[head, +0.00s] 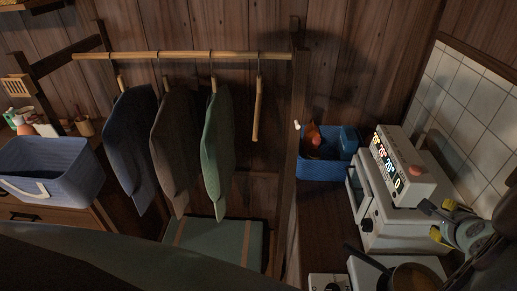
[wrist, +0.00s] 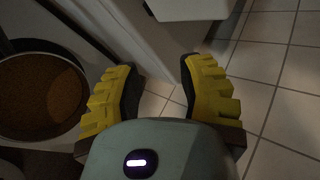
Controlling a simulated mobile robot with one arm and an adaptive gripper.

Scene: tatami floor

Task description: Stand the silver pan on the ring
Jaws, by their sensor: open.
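A round pan (head: 413,277) with a dark handle (head: 362,257) and a brownish inside sits on a white surface at the bottom right of the head view, cut by the frame edge. A round pan (wrist: 40,97) with a dark rim and brown inside also shows at the left of the wrist view. Its silver colour is not clear in this light. My gripper (head: 437,220) is open and empty, above and to the right of the pan. Its yellow fingers stand apart in the wrist view (wrist: 157,68), with the pan outside them. I cannot make out a ring.
A white appliance (head: 385,222) with a lit display unit (head: 402,165) on top stands close to my gripper. A tiled wall (head: 470,100) rises to the right. A blue basket (head: 325,168) stands behind on the counter. Garments hang from a wooden rail (head: 180,55) at left.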

